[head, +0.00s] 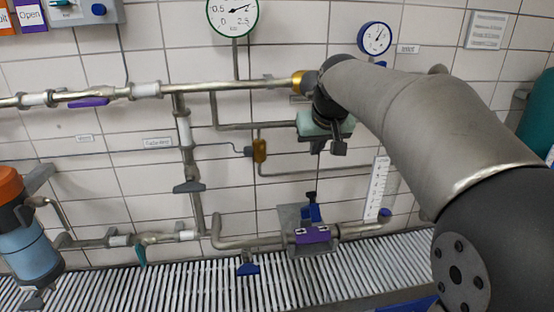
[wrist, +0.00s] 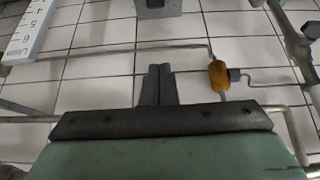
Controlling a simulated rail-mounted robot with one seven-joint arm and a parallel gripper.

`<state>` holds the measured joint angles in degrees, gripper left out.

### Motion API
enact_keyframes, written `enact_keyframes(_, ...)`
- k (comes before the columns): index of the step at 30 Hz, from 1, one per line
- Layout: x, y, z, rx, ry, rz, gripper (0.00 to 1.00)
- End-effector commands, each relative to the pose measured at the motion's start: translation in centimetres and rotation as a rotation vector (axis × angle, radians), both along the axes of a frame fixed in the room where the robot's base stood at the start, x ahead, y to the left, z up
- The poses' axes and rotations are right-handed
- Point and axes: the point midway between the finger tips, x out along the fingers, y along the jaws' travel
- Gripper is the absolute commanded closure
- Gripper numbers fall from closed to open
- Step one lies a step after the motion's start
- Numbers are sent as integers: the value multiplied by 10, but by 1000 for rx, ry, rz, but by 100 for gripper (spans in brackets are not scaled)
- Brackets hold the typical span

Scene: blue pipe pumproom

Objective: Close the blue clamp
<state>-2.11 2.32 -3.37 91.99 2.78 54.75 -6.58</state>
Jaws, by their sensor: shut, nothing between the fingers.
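A blue clamp part (head: 311,212) stands upright at the lower pipe in the head view, against a grey plate. A purple piece (head: 312,234) sits just below it. The frames do not clearly show how far the clamp is open. My gripper (head: 319,149) hangs above the clamp, apart from it, near the upper pipe. In the wrist view my gripper's fingers (wrist: 158,69) are together with nothing between them. The blue clamp does not show in the wrist view. A grey block (wrist: 157,8) shows at its top edge; I cannot tell whether it belongs to the clamp mount.
A white scale (head: 376,190) is on the wall right of the clamp. A blue valve handle (head: 247,268) lies below the lower pipe. A yellow fitting (head: 259,151) is left of my gripper. The grated ledge (head: 190,285) runs beneath. Bare wall lies between gripper and clamp.

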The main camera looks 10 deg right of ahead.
Motion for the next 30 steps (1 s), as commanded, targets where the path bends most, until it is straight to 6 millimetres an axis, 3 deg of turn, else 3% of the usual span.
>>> enact_keyframes(5,8,-2,-12,16,-1,-8,100)
enact_keyframes(18,53,2,-88,13,2,-6,100)
enact_keyframes(22,35,1,-100,14,-1,-7,100)
enact_keyframes(30,24,0,-113,14,-3,-7,100)
